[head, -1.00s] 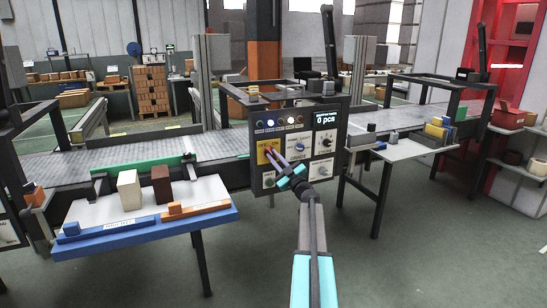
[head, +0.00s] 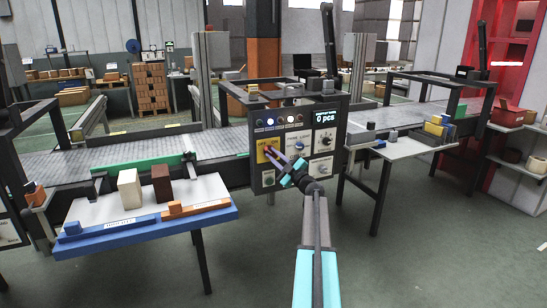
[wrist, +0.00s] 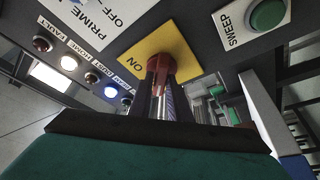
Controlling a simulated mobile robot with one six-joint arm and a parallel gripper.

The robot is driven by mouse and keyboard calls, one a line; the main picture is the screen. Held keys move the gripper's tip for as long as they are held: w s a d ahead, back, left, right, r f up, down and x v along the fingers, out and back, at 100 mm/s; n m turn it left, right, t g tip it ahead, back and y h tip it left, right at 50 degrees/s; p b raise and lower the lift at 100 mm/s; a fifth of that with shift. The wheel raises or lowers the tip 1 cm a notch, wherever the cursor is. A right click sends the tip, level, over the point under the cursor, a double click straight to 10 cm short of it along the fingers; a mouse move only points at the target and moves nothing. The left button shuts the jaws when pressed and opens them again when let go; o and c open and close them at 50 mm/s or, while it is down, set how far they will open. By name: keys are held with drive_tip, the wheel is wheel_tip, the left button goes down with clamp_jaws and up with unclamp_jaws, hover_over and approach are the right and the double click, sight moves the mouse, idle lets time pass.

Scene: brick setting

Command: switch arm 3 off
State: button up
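The control panel (head: 297,143) stands upright at the middle of the head view, with lamps, knobs and a display reading "0 pcs". The yellow switch plate (head: 264,146) is on its left half; the wrist view shows the plate (wrist: 133,60) with the word "ON" and a red switch handle (wrist: 163,66) on it. My gripper (head: 270,150) reaches the plate from the lower right. In the wrist view my two fingers (wrist: 161,88) lie close on either side of the red handle and seem to hold it. They hide its lower part and pointing direction.
A green button (wrist: 268,14) marked "SWEEP" sits near the yellow plate, and an "OFF - PRIME" knob (wrist: 70,6) on the other side. A white and a blue lamp are lit. A blue-edged table (head: 90,212) stands left, a grey side table (head: 402,149) right.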

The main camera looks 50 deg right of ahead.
drive_tip(key=o, duration=0.3)
drive_tip(key=shift+w, duration=0.1)
drive_tip(key=v, duration=1.4)
drive_tip(key=shift+w, duration=0.1)
idle(0.4)
